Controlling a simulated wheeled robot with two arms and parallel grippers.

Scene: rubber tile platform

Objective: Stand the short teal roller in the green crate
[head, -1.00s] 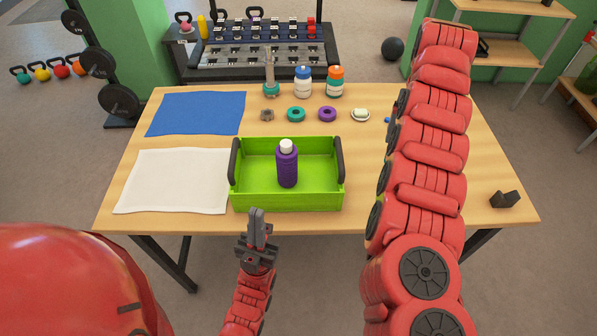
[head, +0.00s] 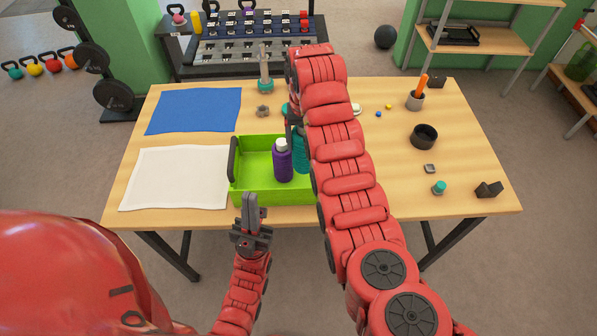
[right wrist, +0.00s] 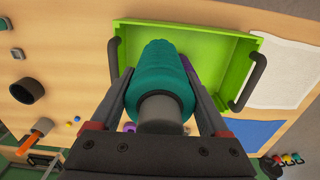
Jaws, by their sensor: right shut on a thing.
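The green crate (head: 245,196) stands at the front middle of the table, with a purple white-capped bottle (head: 282,160) upright inside. My right gripper (head: 294,122) is over the crate, shut on the teal roller (head: 300,152), just right of the bottle. In the right wrist view, the ridged teal roller (right wrist: 158,75) with its grey end sits between the fingers, above the crate (right wrist: 200,35). My arm hides part of the roller and the crate's right side; I cannot tell whether the roller touches the floor. My left gripper (head: 250,202) is empty and shut, in front of the crate.
A white cloth (head: 175,178) and a blue cloth (head: 193,110) lie left of the crate. Behind it stands a grey post with a teal base (head: 265,82). On the right are a black ring (head: 423,136), a small teal-topped item (head: 439,187) and a black block (head: 489,189).

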